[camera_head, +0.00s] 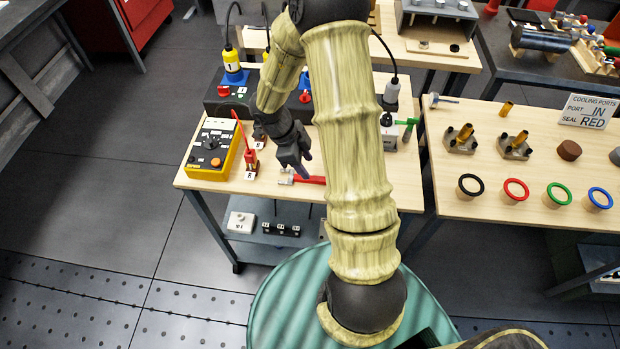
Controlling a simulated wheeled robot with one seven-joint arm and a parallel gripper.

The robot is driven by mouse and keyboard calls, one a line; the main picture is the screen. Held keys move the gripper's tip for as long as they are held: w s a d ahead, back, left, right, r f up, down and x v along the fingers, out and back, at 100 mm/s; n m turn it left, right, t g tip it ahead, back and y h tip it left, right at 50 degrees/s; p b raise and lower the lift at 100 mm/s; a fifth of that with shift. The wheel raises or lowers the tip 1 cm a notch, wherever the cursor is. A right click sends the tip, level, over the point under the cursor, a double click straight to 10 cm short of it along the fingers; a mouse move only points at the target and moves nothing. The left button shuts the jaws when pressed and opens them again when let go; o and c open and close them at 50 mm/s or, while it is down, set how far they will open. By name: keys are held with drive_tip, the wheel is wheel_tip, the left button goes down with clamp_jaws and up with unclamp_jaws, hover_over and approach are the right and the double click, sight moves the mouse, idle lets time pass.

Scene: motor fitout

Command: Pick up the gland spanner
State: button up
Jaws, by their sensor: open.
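My gripper (303,166) is open and points down over the front of the near workbench (225,186). Just below its fingertips lies a small tool with a red handle (312,180) and a pale end (286,177). This may be the gland spanner, but its shape is too small to be sure. My arm hides the right end of the red handle. The fingertips look close to the tool; I cannot tell whether they touch it.
A yellow meter (211,149) and a red probe on a stand (251,163) are left of my gripper. Yellow-and-blue glands (234,72) stand behind. A second bench (445,195) at right holds coloured seal rings (515,190) and brass fittings (460,137).

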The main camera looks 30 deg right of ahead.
sight(316, 178)
drive_tip(key=x, duration=0.5)
drive_tip(key=shift+s+d, duration=0.1)
drive_tip(key=shift+s, duration=0.2)
drive_tip(key=shift+c, duration=0.4)
clamp_jaws()
